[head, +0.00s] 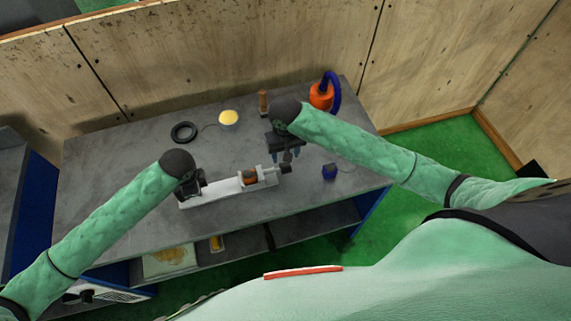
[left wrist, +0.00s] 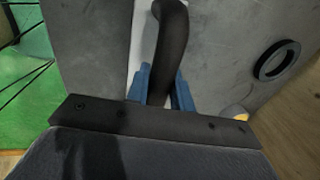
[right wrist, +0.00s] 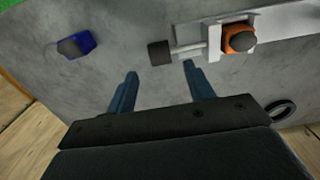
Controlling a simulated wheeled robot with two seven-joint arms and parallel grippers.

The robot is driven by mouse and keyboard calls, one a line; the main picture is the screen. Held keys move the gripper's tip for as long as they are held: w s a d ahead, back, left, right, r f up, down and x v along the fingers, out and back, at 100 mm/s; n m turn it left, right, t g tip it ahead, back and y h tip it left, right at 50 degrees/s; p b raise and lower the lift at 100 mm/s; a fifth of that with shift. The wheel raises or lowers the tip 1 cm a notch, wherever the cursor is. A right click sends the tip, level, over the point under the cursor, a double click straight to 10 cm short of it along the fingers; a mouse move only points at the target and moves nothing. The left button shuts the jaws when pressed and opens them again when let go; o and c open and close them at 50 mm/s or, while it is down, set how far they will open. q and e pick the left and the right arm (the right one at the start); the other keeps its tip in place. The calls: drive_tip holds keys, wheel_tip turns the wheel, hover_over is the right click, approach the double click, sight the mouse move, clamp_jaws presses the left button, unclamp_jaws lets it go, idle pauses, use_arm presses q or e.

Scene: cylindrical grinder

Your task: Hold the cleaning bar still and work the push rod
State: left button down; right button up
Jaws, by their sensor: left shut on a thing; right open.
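The cleaning bar (head: 222,187) is a long pale bar lying along the bench, with an orange part (head: 250,176) near its right end. My left gripper (head: 186,190) is shut on its dark curved handle (left wrist: 168,50), which stands between the blue fingers in the left wrist view. The push rod (right wrist: 188,49) sticks out of the bar's end and carries a black knob (right wrist: 160,53). My right gripper (right wrist: 160,72) is open, its fingertips just short of the knob, one to either side in that view. Whether they touch it cannot be told.
A dark blue item (head: 330,172) lies right of the rod. A black ring (head: 184,132), a yellow disc (head: 228,118), a brown cylinder (head: 263,101) and an orange container with a blue hose (head: 320,96) stand farther back. The bench's left part is clear.

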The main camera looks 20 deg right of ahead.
wheel_tip(320, 180, down, 7)
drive_tip(key=shift+f, duration=0.1)
idle(0.3)
